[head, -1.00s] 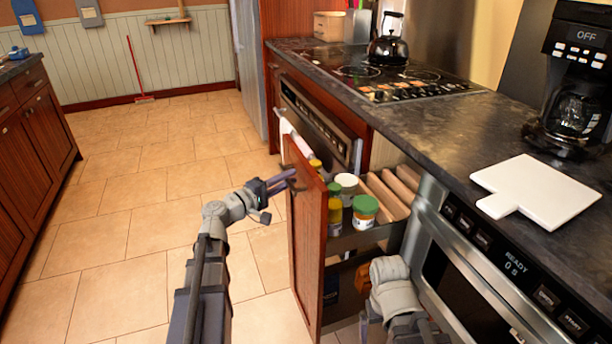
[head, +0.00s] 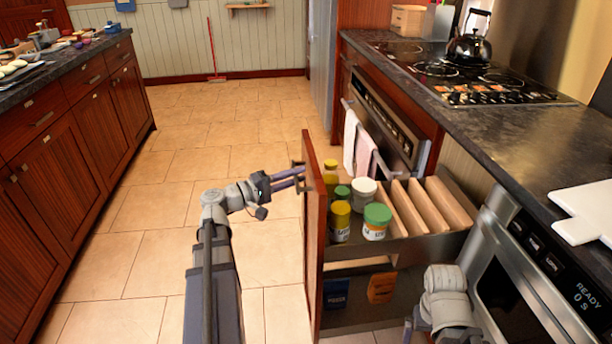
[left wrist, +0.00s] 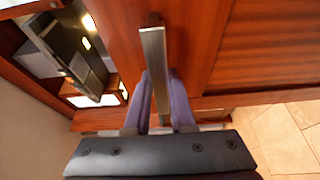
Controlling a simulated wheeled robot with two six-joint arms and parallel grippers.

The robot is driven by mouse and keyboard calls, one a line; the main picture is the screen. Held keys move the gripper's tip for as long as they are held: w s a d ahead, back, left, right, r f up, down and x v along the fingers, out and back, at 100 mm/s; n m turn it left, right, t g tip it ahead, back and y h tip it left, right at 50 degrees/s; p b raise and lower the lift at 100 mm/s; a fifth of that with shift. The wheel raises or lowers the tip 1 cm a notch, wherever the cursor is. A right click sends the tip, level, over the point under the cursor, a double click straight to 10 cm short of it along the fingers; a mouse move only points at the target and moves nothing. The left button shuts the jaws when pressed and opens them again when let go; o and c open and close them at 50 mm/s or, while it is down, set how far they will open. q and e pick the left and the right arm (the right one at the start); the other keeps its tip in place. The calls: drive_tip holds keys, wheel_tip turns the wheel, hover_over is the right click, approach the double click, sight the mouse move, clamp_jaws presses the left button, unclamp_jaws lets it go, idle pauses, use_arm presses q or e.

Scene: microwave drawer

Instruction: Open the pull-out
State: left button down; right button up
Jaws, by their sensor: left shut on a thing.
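The pull-out (head: 313,240) stands well out from the cabinet, with its red-brown wooden front facing left. Inside its upper tier are several jars and upright wooden dividers. Its lower tier holds an orange packet and a dark blue one. My left gripper (head: 300,178) is at the outer side of the front, shut on the handle. In the left wrist view the metal handle (left wrist: 154,60) runs between the two purple-grey fingers (left wrist: 163,100). Part of my right arm shows at the bottom right, but its fingers do not show.
The oven (head: 510,265) and dark counter (head: 500,130) are to the right of the pull-out. Towels (head: 358,145) hang on a bar behind it. A kettle (head: 470,45) stands on the cooktop. Tiled floor (head: 130,245) lies clear to the left, up to another cabinet row (head: 75,135).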

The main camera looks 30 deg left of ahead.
use_arm(q)
drive_tip(key=shift+s+a, duration=0.2)
drive_tip(key=shift+a, duration=0.05)
drive_tip(key=c, duration=0.8)
unclamp_jaws()
drive_tip(key=shift+o, duration=0.2)
drive_tip(key=v, duration=0.8)
